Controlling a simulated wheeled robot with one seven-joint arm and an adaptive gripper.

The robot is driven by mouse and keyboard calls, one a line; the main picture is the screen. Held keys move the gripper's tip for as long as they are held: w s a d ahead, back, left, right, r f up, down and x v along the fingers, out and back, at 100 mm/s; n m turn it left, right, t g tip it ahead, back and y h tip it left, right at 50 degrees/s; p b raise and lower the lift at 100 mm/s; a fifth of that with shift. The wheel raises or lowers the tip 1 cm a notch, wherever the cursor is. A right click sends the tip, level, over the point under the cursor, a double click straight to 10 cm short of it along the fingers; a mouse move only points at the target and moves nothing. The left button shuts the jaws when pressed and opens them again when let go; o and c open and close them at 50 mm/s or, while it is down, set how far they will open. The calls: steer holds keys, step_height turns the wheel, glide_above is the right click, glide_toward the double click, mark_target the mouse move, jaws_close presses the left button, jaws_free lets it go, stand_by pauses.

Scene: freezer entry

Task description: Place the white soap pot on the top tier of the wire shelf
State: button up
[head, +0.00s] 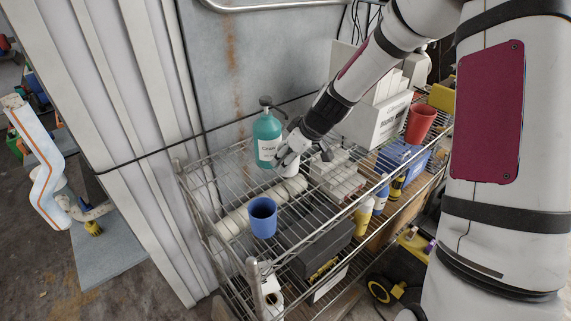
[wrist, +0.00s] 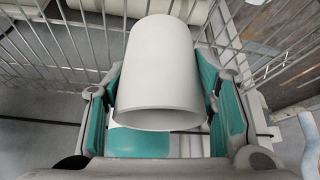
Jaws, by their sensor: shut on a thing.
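The white soap pot (wrist: 160,70) fills the middle of the wrist view as a plain white cylinder, its open end towards the camera. My gripper (wrist: 158,92) has its teal-padded fingers on either side of it and is shut on it. In the head view my gripper (head: 287,156) is above the top tier of the wire shelf (head: 221,180), just right of a teal pump bottle.
The teal pump bottle (head: 267,138) stands close to my gripper. A blue cup (head: 263,217) is at the near left, a red cup (head: 421,123) at the right. White boxes (head: 376,120) stand behind. Bare wires show around the blue cup.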

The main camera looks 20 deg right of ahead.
steer(key=shift+w+f, duration=0.1)
steer(key=shift+w, duration=0.7)
steer(key=shift+f+p, duration=0.35)
steer(key=shift+f, duration=1.4)
steer(key=shift+f, duration=0.15)
steer(key=o, duration=1.1)
steer(key=shift+o, duration=0.2)
steer(key=v, duration=1.1)
steer(key=s+a+r+m+h, duration=0.1)
steer(key=s+a+r, duration=0.1)
steer(key=s+r, duration=0.55)
steer(key=s+a+r+m+h, duration=0.2)
steer(key=s+r, duration=0.5)
steer(key=s, duration=0.1)
steer(key=s+r+m, duration=0.3)
steer(key=s+r, duration=0.1)
steer(key=s, duration=1)
steer(key=shift+d+r+m+t, duration=0.2)
steer(key=shift+d+m+t, duration=0.1)
steer(key=shift+d+m, duration=0.15)
